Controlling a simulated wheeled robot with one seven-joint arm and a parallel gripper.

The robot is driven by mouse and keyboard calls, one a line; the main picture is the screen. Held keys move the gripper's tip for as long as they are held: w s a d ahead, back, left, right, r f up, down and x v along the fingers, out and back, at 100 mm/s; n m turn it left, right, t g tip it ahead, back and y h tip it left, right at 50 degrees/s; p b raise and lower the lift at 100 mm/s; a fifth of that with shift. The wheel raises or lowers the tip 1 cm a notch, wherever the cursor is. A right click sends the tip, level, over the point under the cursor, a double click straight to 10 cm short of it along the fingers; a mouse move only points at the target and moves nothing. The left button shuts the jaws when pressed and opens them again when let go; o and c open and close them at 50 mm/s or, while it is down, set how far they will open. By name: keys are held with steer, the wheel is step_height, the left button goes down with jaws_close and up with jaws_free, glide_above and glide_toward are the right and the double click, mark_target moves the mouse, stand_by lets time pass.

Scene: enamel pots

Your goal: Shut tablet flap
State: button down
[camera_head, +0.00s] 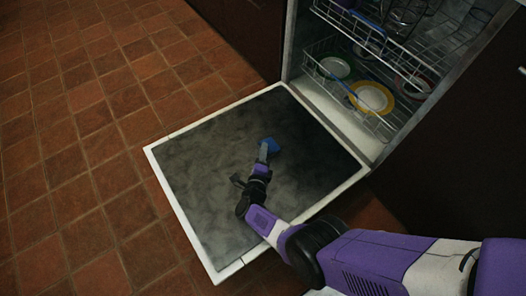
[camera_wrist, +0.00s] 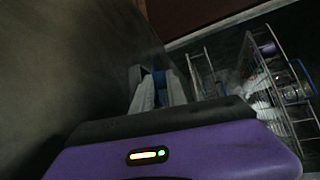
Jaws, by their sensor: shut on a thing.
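The dishwasher door (camera_head: 190,215) hangs open, its dark inner face turned up. A small blue tablet flap (camera_head: 269,145) shows on this face, right of the middle. My gripper (camera_head: 264,155) is at the flap, low over the door. In the wrist view, my gripper (camera_wrist: 157,88) has its grey fingers on either side of a blue piece (camera_wrist: 160,82), which looks like the flap. The fingers are shut on it. They hide part of the flap, so I cannot tell its exact angle or see the compartment beneath it.
The dishwasher's lower rack (camera_head: 345,65) holds several plates, including a yellow-rimmed plate (camera_head: 371,96). The rack also shows in the wrist view (camera_wrist: 268,95), to the right of my fingers. Dark cabinets (camera_head: 455,150) flank the opening. The tiled floor (camera_head: 75,150) at the left is clear.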

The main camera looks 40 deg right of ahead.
steer(key=shift+d+r, duration=0.1)
steer(key=c, duration=1.4)
jaws_free()
